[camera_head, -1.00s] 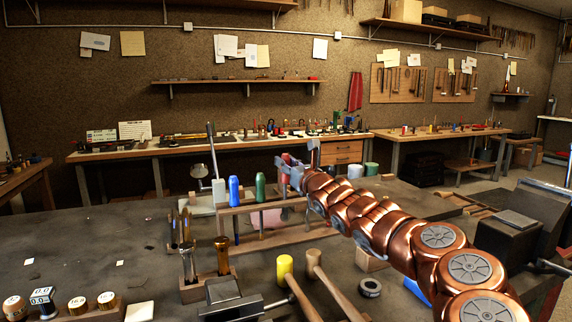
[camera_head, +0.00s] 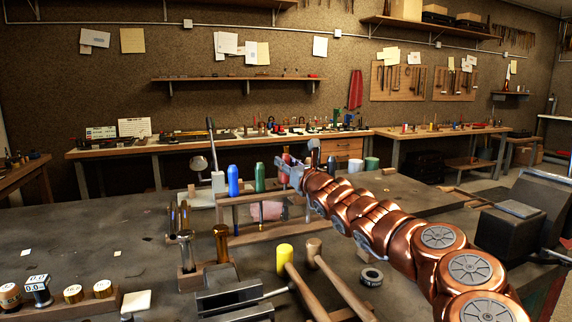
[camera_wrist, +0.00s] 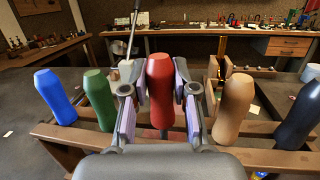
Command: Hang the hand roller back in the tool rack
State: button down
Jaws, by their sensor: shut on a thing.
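My gripper (camera_wrist: 157,82) is shut on the red handle (camera_wrist: 160,92) of a tool, taken to be the hand roller, and holds it upright. The handle stands over the wooden tool rack (camera_wrist: 80,137), between a green handle (camera_wrist: 97,98) and a tan handle (camera_wrist: 234,108). The tool's lower end is mostly hidden, so I cannot tell whether it rests in the rack. In the head view my gripper (camera_head: 291,170) is at the right part of the rack (camera_head: 250,197), with the red handle (camera_head: 282,185) partly hidden by it.
A blue handle (camera_wrist: 55,95) and a dark navy handle (camera_wrist: 299,115) hang at the outer places. An upright lamp or mirror stand (camera_head: 213,150) is behind the rack. Two mallets (camera_head: 300,280) and a metal vise (camera_head: 235,298) lie in front. The left bench top is mostly clear.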

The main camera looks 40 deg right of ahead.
jog(key=shift+f+b, duration=0.95)
jog(key=c, duration=0.8)
grip_release()
jog(key=shift+r, duration=0.1)
jog(key=shift+s, duration=0.1)
jog(key=shift+s+a+f, duration=0.15)
jog(key=shift+s+f, duration=0.15)
jog(key=shift+s, duration=1.65)
jog(key=shift+s+a+f, duration=0.2)
jog(key=shift+s+f, duration=0.1)
jog(key=shift+s, duration=1.6)
jog(key=shift+s+a+f, duration=0.15)
jog(key=shift+s+f, duration=0.15)
jog(key=shift+s, duration=1.65)
